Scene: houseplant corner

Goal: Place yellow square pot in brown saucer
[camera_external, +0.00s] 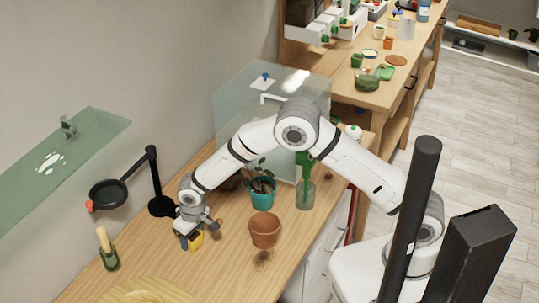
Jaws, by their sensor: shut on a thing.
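My gripper (188,239) is low over the near wooden bench, left of its middle, and is shut on the yellow square pot (197,241). Only part of the pot shows, as my gripper hides the rest. I cannot tell whether the pot touches the bench. A small brown patch (217,230) shows just right of my gripper; I cannot tell whether it is a saucer. A flat brown round disc (396,60), like a saucer, lies on the far bench.
A terracotta pot (265,230) and a teal pot with a plant (262,191) stand right of my gripper. A green bottle (305,190) is farther right. A black stand (160,204) is at left. A wooden-handled tool in a jar (108,251) is at front left.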

